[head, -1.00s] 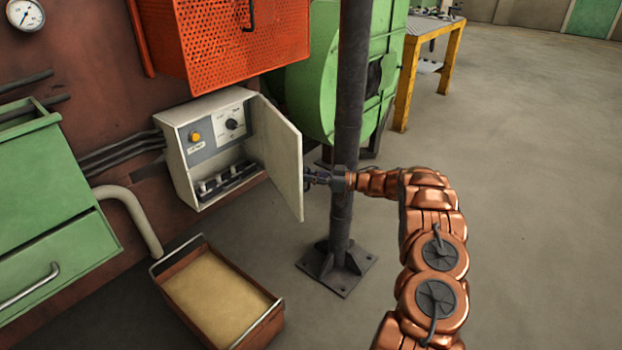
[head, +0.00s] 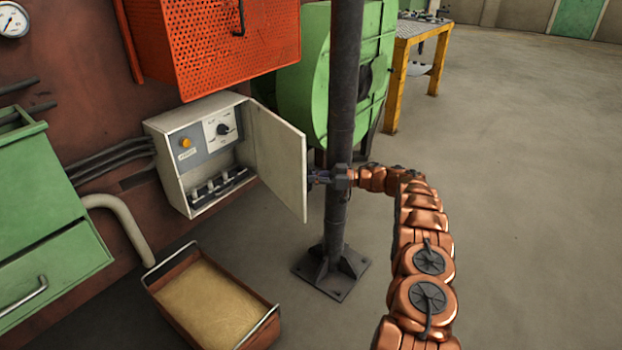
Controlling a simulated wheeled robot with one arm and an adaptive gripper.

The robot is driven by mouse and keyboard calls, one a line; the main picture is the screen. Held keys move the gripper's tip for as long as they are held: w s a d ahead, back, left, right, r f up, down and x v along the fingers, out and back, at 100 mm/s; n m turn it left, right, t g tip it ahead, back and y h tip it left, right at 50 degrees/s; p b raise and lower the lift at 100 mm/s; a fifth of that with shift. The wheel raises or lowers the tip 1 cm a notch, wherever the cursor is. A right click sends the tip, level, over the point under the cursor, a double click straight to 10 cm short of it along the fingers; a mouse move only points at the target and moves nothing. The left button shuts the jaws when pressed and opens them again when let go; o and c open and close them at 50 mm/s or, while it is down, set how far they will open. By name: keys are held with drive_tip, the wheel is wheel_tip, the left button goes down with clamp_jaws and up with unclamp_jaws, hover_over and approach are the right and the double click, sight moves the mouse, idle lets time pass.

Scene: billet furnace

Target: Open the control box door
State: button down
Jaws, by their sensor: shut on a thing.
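The white control box (head: 170,160) on the wall stands open. Its panel shows an orange button (head: 186,143) and a dark rotary knob (head: 222,129), with a row of switches (head: 220,187) below. The control box door (head: 280,155) hangs from the box's right side and is swung well out. My gripper (head: 313,179) is at the door's free edge, on its outer side, and is shut on the door. The exact grip, likely at a handle, is too small and partly hidden to tell.
A dark post (head: 340,120) with a bolted foot stands right beside my wrist. An orange perforated cabinet (head: 220,50) hangs above the box. A tray of sand-coloured material (head: 210,300) lies below. A green machine (head: 300,90) stands behind. Floor at right is clear.

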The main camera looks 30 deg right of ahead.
drive_tip(key=shift+r, duration=0.15)
drive_tip(key=c, duration=1.2)
unclamp_jaws()
drive_tip(key=shift+s+d, duration=0.1)
drive_tip(key=v, duration=0.7)
drive_tip(key=shift+s+d, duration=0.1)
